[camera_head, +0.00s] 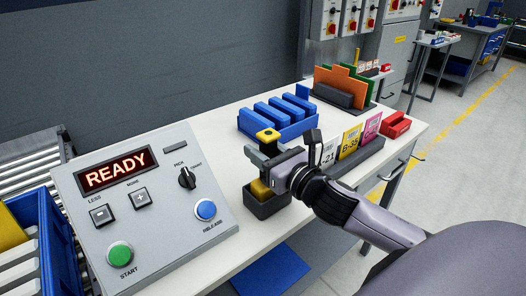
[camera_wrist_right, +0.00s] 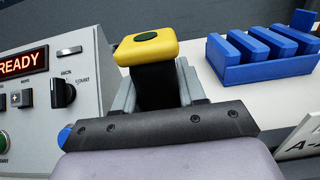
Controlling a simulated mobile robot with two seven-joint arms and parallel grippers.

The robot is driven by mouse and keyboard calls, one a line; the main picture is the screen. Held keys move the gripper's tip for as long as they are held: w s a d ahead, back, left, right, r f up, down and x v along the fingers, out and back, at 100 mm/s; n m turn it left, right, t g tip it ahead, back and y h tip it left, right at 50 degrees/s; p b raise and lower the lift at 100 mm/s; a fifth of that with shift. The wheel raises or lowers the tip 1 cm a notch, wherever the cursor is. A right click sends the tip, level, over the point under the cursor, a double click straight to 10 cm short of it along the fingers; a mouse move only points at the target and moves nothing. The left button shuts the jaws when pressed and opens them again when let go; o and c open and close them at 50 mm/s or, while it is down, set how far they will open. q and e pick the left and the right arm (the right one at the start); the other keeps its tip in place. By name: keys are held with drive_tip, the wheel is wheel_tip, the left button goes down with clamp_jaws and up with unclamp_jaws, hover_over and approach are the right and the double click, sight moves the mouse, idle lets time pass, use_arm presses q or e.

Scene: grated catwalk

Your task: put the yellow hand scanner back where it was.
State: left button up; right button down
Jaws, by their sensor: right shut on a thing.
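The yellow hand scanner (camera_head: 268,135) stands roughly upright, with a yellow head and a dark grip. My right gripper (camera_head: 266,160) is shut on its dark grip, just below the head. In the right wrist view the yellow head (camera_wrist_right: 146,46) rises above my jaws. A yellow lower part of the scanner shows under the gripper, at the mouth of a dark grey open holder (camera_head: 268,207) on the white bench. The gripper partly hides this, so I cannot tell how deep the scanner sits or whether it touches the holder. My left gripper is out of view.
A grey control box (camera_head: 140,200) reading READY stands left of the holder. A blue rack (camera_head: 280,122) of blue blocks is behind. Label cards stand in a dark rail (camera_head: 355,160) to the right, with a red bin (camera_head: 396,125) beyond. Bare bench top lies around the holder.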

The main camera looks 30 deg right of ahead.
drive_tip(key=shift+f, duration=0.1)
drive_tip(key=c, duration=0.6)
unclamp_jaws()
drive_tip(key=shift+c, duration=0.2)
